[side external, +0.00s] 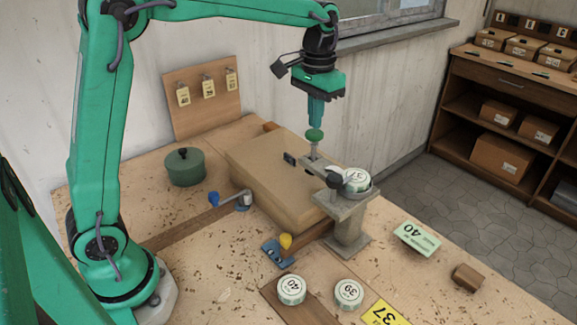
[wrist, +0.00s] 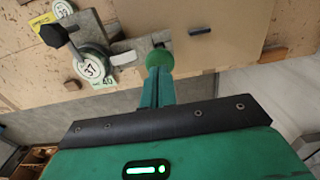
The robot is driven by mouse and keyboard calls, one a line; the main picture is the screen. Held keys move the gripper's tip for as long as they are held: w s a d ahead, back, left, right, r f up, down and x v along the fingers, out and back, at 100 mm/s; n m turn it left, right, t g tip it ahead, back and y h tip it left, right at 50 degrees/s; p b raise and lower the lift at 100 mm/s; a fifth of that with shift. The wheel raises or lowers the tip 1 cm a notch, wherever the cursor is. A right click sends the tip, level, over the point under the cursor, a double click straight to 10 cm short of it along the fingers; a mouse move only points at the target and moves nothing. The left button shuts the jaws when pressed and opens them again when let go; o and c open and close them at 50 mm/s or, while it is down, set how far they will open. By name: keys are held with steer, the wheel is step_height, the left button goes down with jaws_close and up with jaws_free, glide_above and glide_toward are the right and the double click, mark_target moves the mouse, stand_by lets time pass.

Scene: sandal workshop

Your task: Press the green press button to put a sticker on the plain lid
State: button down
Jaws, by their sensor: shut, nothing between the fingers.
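The green press button (side external: 315,135) is a round knob on a metal post of the grey press (side external: 347,218). My gripper (side external: 316,124) points straight down with its fingers shut and empty. Its tips are right at the top of the button; I cannot tell whether they press it or just meet it. The wrist view also shows the button (wrist: 160,58) at the fingertips (wrist: 157,74). A round lid (side external: 357,179) sits on the press, partly behind a black knob (side external: 334,180). A white face marked 37 shows on this lid (wrist: 92,67), so it does not look plain.
A large tan block (side external: 265,175) stands beside the press. A green pot (side external: 185,170) stands at left. A green 40 card (side external: 417,238) and a wooden block (side external: 467,277) lie at right.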

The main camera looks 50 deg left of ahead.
mark_target(315, 132)
steer(key=shift+f, duration=2.15)
steer(key=shift+r, duration=4.1)
steer(key=shift+s+a+r, duration=0.1)
steer(key=shift+s+r, duration=0.15)
steer(key=shift+s, duration=0.2)
steer(key=s+a+f+t, duration=0.1)
steer(key=s+f+t, duration=0.1)
steer(key=s, duration=0.9)
steer(key=s+a+f+t, duration=0.1)
steer(key=s+f+t, duration=0.1)
steer(key=s, duration=0.9)
steer(key=shift+s+a+f+t, duration=0.15)
steer(key=shift+s+f+t, duration=0.2)
steer(key=shift+t, duration=0.45)
